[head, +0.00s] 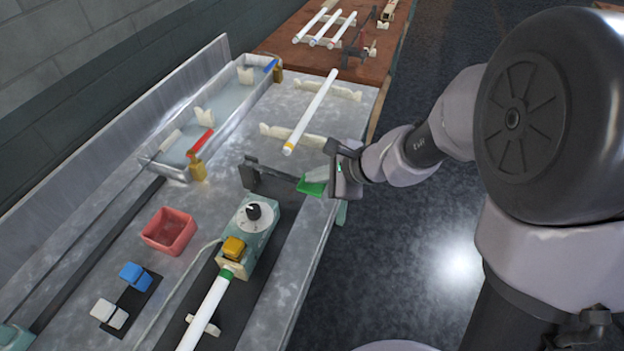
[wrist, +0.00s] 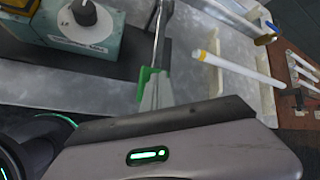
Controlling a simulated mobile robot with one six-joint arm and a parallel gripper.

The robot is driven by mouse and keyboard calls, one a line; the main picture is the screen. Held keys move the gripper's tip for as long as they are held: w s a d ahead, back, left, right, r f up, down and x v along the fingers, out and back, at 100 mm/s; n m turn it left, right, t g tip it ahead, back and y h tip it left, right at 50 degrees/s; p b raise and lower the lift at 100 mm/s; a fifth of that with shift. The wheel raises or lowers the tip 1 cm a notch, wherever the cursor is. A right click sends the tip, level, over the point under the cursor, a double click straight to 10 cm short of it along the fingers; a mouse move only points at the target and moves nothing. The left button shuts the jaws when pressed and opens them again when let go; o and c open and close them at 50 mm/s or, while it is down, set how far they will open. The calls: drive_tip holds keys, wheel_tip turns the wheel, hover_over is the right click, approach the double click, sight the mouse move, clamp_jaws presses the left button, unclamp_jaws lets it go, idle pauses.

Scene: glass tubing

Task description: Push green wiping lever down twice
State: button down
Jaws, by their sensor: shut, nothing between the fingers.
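The green wiping lever (head: 311,187) shows in the head view at the end of a dark bracket (head: 265,180), near the table's right edge. My gripper (head: 318,175) is at the lever, its fingers shut and empty. In the wrist view the green lever (wrist: 144,80) shows just past the fingertips (wrist: 155,92) and is partly hidden by them. Whether the fingers touch the lever or sit just above it, I cannot tell.
A teal machine with a dial (head: 253,217) and yellow button (head: 233,247) stands to the left, with a green-banded tube (head: 208,308) below it. A white tube (head: 312,110) lies on supports behind. A red bin (head: 169,231), blue block (head: 135,275) and metal trough (head: 222,112) are further left.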

drive_tip(key=shift+f+b, duration=1.4)
drive_tip(key=shift+b, duration=0.1)
idle(1.1)
drive_tip(key=shift+r, duration=0.1)
idle(0.4)
drive_tip(key=shift+r+p, duration=2.2)
drive_tip(key=shift+r, duration=0.4)
drive_tip(key=shift+r, duration=0.1)
wheel_tip(320, 180, up, 5)
drive_tip(key=p, duration=0.4)
idle(0.9)
